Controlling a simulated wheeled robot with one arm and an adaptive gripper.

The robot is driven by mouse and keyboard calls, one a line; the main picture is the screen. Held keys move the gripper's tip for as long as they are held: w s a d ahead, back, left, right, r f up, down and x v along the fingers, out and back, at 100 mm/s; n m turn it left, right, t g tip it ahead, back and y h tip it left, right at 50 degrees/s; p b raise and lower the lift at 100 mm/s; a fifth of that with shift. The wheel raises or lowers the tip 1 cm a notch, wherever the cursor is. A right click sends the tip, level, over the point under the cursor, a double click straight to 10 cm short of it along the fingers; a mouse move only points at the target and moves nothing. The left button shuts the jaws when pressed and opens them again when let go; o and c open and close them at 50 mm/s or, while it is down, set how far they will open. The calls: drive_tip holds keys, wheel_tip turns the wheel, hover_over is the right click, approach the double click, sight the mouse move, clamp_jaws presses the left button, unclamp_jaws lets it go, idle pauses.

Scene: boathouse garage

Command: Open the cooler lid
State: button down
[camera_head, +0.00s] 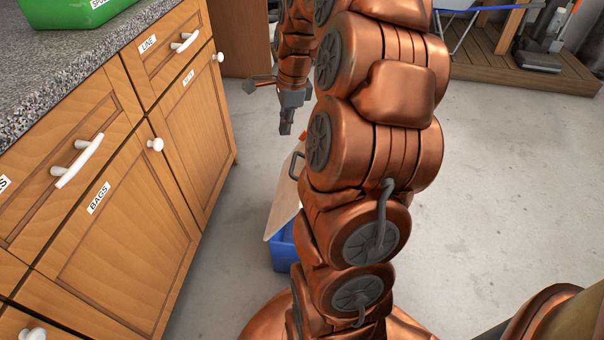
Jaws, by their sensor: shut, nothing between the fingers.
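The cooler is a blue box (283,256) on the floor, mostly hidden behind my arm. My gripper (286,130) points down just above the lid's upper end. Its fingers are together and hold nothing. I cannot tell if they touch the lid.
A wooden cabinet (125,215) with white handles and a speckled countertop (60,65) runs along the left, close to the cooler. A green bin (70,12) sits on the counter. A wooden platform (490,50) is at the back right. The concrete floor on the right is clear.

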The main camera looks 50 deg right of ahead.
drive_tip(key=d+f+m+b, duration=0.4)
drive_tip(key=d+f+m, duration=0.1)
drive_tip(key=d+f, duration=0.3)
drive_tip(key=f+b, duration=0.1)
drive_tip(key=f, duration=0.2)
drive_tip(key=f+b, duration=0.1)
drive_tip(key=f, duration=0.2)
drive_tip(key=w+a+f+b, duration=0.1)
drive_tip(key=f, duration=0.2)
drive_tip(key=shift+w+f, duration=0.1)
drive_tip(key=shift+f, duration=0.05)
